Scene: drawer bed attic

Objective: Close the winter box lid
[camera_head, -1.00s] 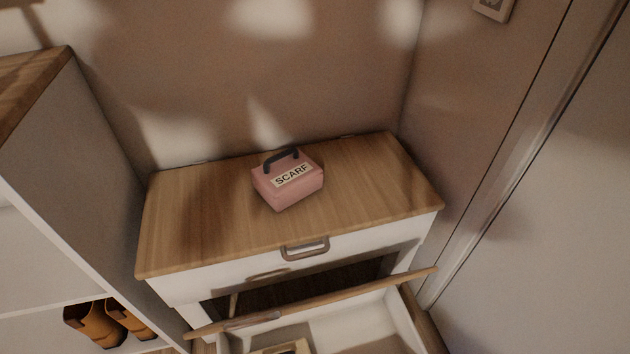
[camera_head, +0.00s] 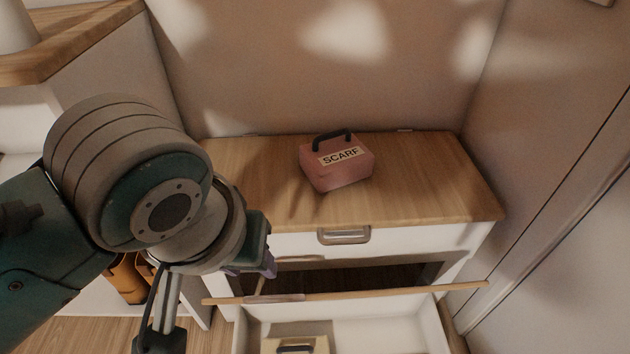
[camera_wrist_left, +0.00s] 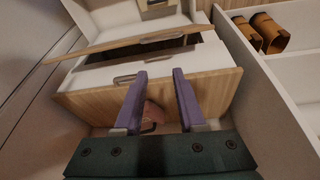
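The winter box is not clearly labelled in any view. A wood-topped white chest (camera_head: 430,185) stands against the wall, its top flat, with a metal handle (camera_head: 344,235) on its front. Below, a drawer with a wooden front edge (camera_head: 400,293) is pulled out. Inside it sits a pale box with a dark handle (camera_head: 318,343), partly cut off by the frame. My right gripper is not in view.
A pink box labelled SCARF (camera_head: 338,172) stands upright on the chest top; much of the wood around it is bare. A white shelf unit with orange-brown shoes (camera_wrist_left: 270,33) stands beside the chest. A wall closes off the right side.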

